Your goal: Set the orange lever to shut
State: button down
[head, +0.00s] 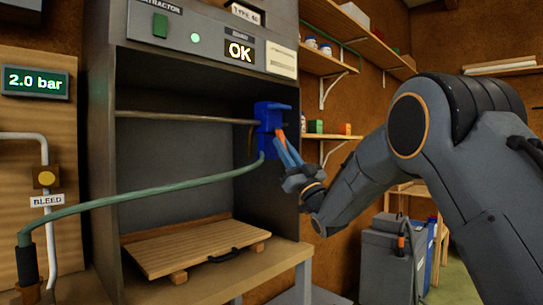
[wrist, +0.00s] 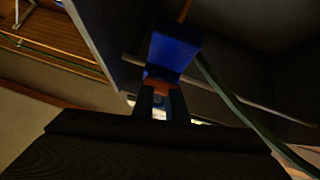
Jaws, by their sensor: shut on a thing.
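The orange lever (head: 281,135) sits at the lower right of a blue valve body (head: 268,117) on the right side of the open cabinet in the head view. My gripper (head: 286,150) reaches it from the lower right. In the wrist view the lever (wrist: 160,84) lies between the two fingertips of my gripper (wrist: 161,98), just below the blue valve (wrist: 174,50). My gripper is shut on the lever. The fingers hide part of the lever, and its exact angle is hard to tell. No open or shut marking is readable.
A green hose (head: 165,188) runs from the valve across the cabinet opening to the lower left. A rail (head: 185,117) crosses the cabinet behind. A slatted wooden board (head: 195,247) lies on the cabinet floor. The cabinet's side wall is close to my gripper. A gauge (head: 36,82) reads 2.0 bar.

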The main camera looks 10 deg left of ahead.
jog(key=shift+w+f, duration=0.1)
dwell(0.4)
jog(key=c, duration=1.9)
grip_release()
jog(key=shift+d, duration=0.15)
jog(key=shift+o, duration=0.7)
jog(key=b+v, duration=0.1)
jog(key=v, duration=0.6)
jog(key=shift+f, duration=0.3)
jog(key=shift+d, duration=0.1)
